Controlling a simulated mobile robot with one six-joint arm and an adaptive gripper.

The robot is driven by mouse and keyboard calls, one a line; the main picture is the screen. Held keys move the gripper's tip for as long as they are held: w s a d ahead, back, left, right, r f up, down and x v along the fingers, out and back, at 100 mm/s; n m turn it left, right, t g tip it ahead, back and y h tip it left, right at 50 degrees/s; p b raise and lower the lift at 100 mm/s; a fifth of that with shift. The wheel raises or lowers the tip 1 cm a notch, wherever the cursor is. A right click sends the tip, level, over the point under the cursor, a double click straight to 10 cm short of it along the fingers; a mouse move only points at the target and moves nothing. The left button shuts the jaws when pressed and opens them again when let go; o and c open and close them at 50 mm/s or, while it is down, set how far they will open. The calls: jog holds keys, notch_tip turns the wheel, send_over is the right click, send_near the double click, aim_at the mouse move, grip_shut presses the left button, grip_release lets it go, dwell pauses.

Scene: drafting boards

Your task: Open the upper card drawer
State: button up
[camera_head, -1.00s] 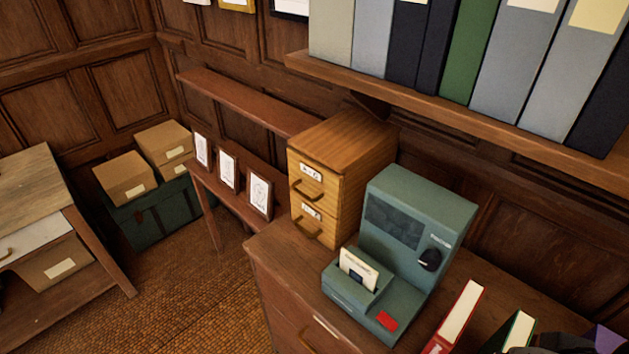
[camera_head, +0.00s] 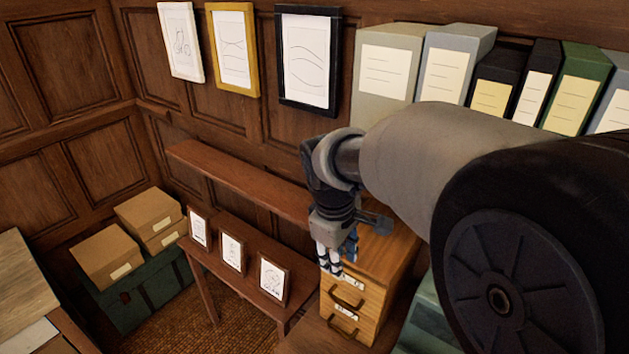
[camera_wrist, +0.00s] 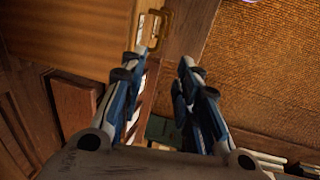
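The small wooden card cabinet (camera_head: 395,265) stands on a wooden surface below the wall shelf. Its upper card drawer (camera_head: 341,287) looks closed, with a curved handle (camera_head: 346,299) on the front. A lower drawer sits beneath it. My gripper (camera_head: 337,266) points down at the upper front edge of the cabinet, above the upper handle. In the wrist view my gripper (camera_wrist: 167,62) is open and empty, with a gap between its fingers. A handle (camera_wrist: 159,28) shows just beyond the fingertips, not between them. The upper drawer's label is partly hidden by my fingers.
A wall shelf with several binders (camera_head: 385,75) runs behind my arm. Framed drawings (camera_head: 231,50) hang on the wall. A low table with small frames (camera_head: 273,282) stands left of the cabinet. A teal machine (camera_head: 425,320) is close on the right, mostly hidden.

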aim_at(340, 299)
jog(key=w+f, duration=0.1)
jog(key=f, duration=0.4)
jog(key=w+f+b, duration=0.1)
jog(key=f, duration=0.5)
jog(key=w+d+f+b, duration=0.1)
jog(key=f, duration=0.5)
jog(key=shift+f, duration=0.1)
jog(key=shift+c, duration=0.4)
grip_shut()
